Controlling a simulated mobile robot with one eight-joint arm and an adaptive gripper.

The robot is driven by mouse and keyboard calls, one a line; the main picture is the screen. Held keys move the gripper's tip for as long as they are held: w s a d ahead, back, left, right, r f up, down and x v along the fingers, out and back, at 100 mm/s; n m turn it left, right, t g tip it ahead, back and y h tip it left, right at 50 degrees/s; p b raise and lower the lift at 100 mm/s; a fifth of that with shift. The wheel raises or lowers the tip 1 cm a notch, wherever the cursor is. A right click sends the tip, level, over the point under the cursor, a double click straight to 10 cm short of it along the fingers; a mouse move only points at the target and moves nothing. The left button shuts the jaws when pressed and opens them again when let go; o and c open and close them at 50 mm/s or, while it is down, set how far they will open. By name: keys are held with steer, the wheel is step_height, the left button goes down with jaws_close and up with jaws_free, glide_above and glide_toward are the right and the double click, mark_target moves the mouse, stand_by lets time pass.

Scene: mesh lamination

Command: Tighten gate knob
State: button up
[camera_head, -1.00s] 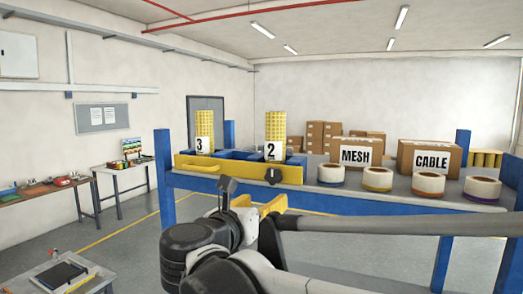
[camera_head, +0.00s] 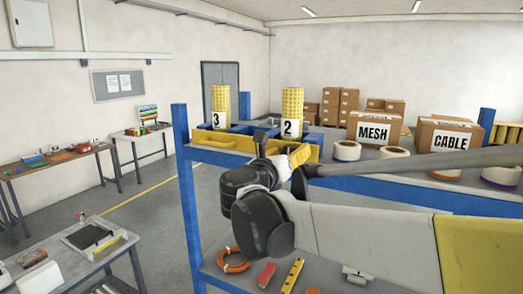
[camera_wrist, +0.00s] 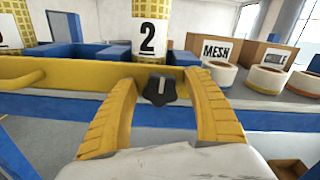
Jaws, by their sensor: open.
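The black gate knob (camera_wrist: 159,90) sits on the front face of the yellow gate (camera_wrist: 60,75), below the mesh roll labelled 2 (camera_wrist: 150,30). In the wrist view a pale mark runs upright on the knob. My gripper (camera_wrist: 160,88) is open, with one yellow finger on each side of the knob. I cannot tell whether either finger touches it. In the head view my gripper (camera_head: 292,155) is in front of the gate (camera_head: 225,140), and my arm hides the knob there.
The roll labelled 3 (camera_head: 220,108) stands left of roll 2. Boxes marked MESH (camera_head: 373,131) and CABLE (camera_head: 449,134) and several tape rolls stand on the right of the rack. A blue post (camera_head: 188,180) rises left of my arm. Tools lie on the lower shelf (camera_head: 330,265).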

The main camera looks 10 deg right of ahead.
steer(key=c, duration=1.2)
steer(key=shift+o, duration=0.2)
steer(key=shift+m, duration=0.3)
steer(key=m+b, duration=0.2)
steer(key=m, duration=0.1)
steer(key=shift+f+m, duration=0.1)
steer(key=shift+m, duration=0.2)
steer(key=m+b, duration=0.2)
steer(key=m, duration=0.2)
steer(key=shift+s+m, duration=0.1)
steer(key=shift+m, duration=0.2)
steer(key=m+b, duration=0.1)
steer(key=m, duration=0.3)
steer(key=shift+d+m, duration=0.1)
steer(key=shift+m, duration=0.2)
steer(key=shift+m+b, duration=0.6)
steer(key=shift+m, duration=1.5)
